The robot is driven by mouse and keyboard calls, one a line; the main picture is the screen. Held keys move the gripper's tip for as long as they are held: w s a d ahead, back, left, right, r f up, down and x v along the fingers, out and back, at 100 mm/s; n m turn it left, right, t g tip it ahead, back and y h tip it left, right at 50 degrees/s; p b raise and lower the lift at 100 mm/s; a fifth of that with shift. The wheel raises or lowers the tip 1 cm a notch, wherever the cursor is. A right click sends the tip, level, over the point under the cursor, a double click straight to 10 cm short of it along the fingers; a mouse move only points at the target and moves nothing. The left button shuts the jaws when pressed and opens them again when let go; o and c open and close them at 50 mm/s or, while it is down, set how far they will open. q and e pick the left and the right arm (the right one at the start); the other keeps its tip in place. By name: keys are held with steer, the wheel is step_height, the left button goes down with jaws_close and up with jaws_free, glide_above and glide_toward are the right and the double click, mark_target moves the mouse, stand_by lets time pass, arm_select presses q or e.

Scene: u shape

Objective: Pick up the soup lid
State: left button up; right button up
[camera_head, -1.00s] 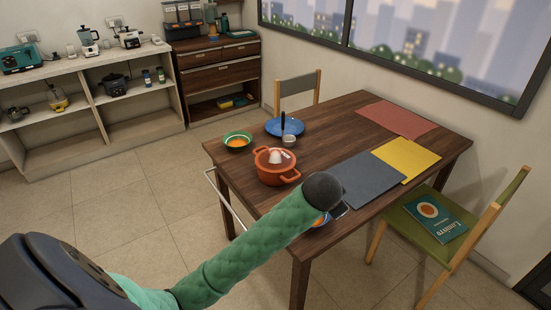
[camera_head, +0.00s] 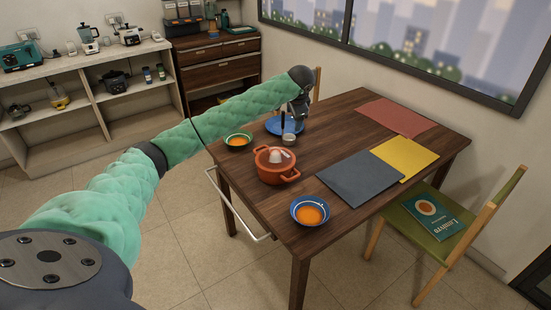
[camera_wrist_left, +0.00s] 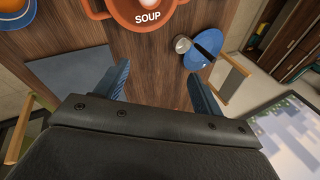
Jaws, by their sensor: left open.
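The orange soup pot (camera_head: 275,173) stands upright on the dark wooden table. Its top, which I take for the soup lid (camera_head: 265,157), is orange with a pale knob. In the left wrist view the pot (camera_wrist_left: 150,18), marked SOUP, is cut off by the top edge. My left gripper (camera_head: 297,108) is past the pot near the table's far edge, by the blue plate. In the left wrist view its fingers (camera_wrist_left: 158,72) are apart with nothing between them. It does not touch the pot. My right gripper is not in view.
A blue plate (camera_head: 271,128) with a ladle (camera_head: 288,139) lies behind the pot, partly hidden by my gripper. A green bowl (camera_head: 238,140) and a blue bowl (camera_head: 309,212) of orange soup flank the pot. Grey (camera_head: 358,180), yellow (camera_head: 405,157) and red mats lie to the right.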

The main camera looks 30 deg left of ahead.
mark_target(276, 152)
arm_select(q)
steer(key=a+f+g+h, duration=0.1)
steer(key=a+f, duration=0.1)
steer(key=f, duration=0.1)
steer(key=s+a+f+m+g, duration=0.1)
steer(key=a+f, duration=0.2)
steer(key=a+f+g+h, duration=0.1)
steer(key=a+f, duration=0.1)
steer(key=f, duration=0.1)
steer(key=shift+s+a+m+g+h, duration=0.25)
steer(key=shift+s+m+g+h, duration=0.05)
steer(key=shift+s+m, duration=0.1)
steer(key=shift+s+d+f+m+h, duration=0.15)
steer(key=shift+d+m+h, duration=0.15)
steer(key=shift+m, duration=0.4)
step_height(276, 152, down, 2)
steer(key=shift+f+p, duration=0.1)
steer(key=shift+p, duration=0.35)
steer(key=f, duration=0.1)
steer(key=f+p, duration=0.2)
steer(key=f, duration=0.1)
steer(key=shift+w, duration=0.25)
steer(key=shift+f+p, duration=0.35)
steer(key=shift+f, duration=0.35)
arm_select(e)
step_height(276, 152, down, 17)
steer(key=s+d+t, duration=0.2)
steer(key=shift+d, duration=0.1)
